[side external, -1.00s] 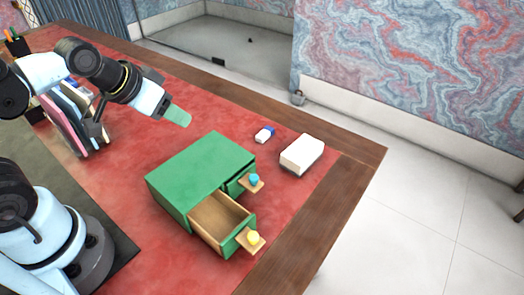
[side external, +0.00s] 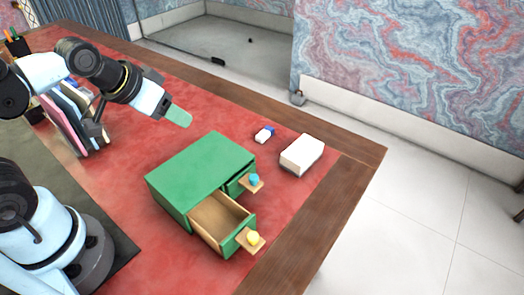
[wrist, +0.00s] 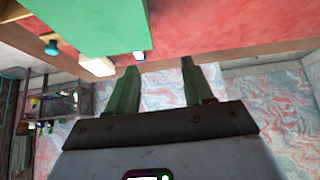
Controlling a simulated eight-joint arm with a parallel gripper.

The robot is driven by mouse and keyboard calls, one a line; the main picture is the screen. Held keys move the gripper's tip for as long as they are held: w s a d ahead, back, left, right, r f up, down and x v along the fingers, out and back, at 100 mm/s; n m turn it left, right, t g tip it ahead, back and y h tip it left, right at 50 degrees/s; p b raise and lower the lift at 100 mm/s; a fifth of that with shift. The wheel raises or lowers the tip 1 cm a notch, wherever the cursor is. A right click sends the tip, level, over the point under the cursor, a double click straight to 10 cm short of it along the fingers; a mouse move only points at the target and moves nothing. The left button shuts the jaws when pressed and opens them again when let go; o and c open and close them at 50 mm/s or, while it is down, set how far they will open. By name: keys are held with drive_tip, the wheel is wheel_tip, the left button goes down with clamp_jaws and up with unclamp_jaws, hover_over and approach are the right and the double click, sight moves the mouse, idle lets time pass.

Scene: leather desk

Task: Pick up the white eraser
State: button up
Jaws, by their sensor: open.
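A small white eraser with a blue end (side external: 264,135) lies on the red leather desk top, behind the green drawer box (side external: 200,165). In the wrist view the eraser (wrist: 139,55) shows small, near the tip of the left finger. My gripper (side external: 179,116) has green fingers and hangs in the air to the left of the eraser, well apart from it. In the wrist view my gripper (wrist: 159,66) is open, with nothing between its fingers.
A larger white block (side external: 302,155) lies right of the eraser. Books (side external: 70,118) stand at the left. Red surface around the eraser is clear.

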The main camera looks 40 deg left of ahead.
drive_tip(key=shift+w, duration=0.1)
drive_tip(key=w+d+r+g, duration=0.3)
drive_tip(key=w+r, duration=0.1)
drive_tip(key=w, duration=0.6)
drive_tip(key=g, duration=0.4)
hover_over(265, 132)
wheel_tip(265, 132, down, 6)
wheel_tip(265, 132, down, 7)
drive_tip(key=shift+w+a+r, duration=0.15)
drive_tip(key=shift+f, duration=2.65)
drive_tip(key=shift+c, duration=0.3)
